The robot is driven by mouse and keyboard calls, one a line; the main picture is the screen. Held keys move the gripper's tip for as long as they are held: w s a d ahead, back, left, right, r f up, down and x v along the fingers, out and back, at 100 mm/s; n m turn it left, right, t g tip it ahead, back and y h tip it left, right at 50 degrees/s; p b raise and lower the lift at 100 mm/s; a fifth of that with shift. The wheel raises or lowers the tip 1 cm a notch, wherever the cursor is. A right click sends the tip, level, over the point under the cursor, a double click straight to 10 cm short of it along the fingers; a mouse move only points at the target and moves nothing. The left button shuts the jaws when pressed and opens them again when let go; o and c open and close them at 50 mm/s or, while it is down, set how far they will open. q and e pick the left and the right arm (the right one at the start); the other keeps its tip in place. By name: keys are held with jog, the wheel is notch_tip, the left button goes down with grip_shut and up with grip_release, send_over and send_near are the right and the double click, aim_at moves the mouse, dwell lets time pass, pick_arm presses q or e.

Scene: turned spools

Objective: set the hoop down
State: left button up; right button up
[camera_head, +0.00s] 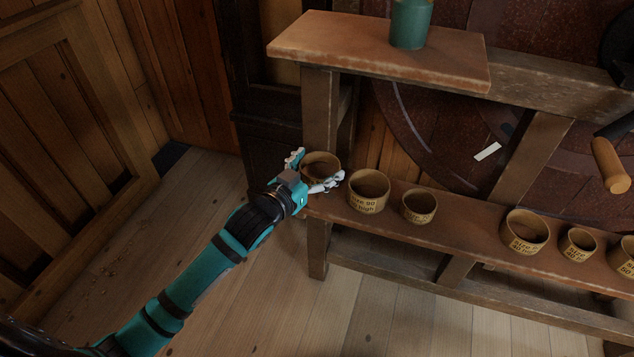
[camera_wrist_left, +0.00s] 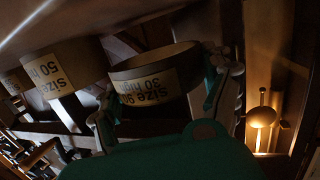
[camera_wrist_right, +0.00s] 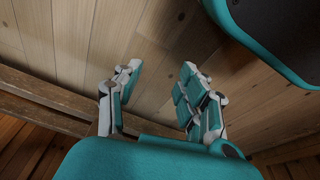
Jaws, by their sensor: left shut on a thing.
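My left gripper (camera_head: 318,183) is shut on a tan hoop (camera_head: 321,161), with a finger on either side of it, at the left end of the low bench (camera_head: 465,222). The left wrist view is upside down; there the hoop (camera_wrist_left: 144,88) has a label reading size 90, 30 high. Its open lower rim shows in that view, so it looks clear of the bench top; the gap is small. The hoop looks about level. My right gripper (camera_wrist_right: 160,82) is open and empty over the floor, outside the head view.
A hoop marked 50 high (camera_head: 369,192) stands just right of the held one. A smaller hoop (camera_head: 419,206) and several others stand farther right along the bench. A post (camera_head: 320,110) and an upper shelf (camera_head: 375,48) with a green canister (camera_head: 411,24) rise behind.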

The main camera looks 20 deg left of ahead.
pick_arm(q)
notch_tip(320, 180, down, 3)
jog(key=shift+f+b, duration=0.1)
jog(key=shift+b, duration=0.25)
jog(key=shift+f, duration=0.25)
pick_arm(e)
jog(key=r, duration=0.1)
jog(key=w+r, duration=0.1)
jog(key=r, duration=0.1)
jog(key=shift+r, duration=0.15)
pick_arm(q)
jog(key=o, duration=0.6)
jog(key=shift+f, duration=0.15)
pick_arm(e)
jog(key=shift+a+r, duration=0.1)
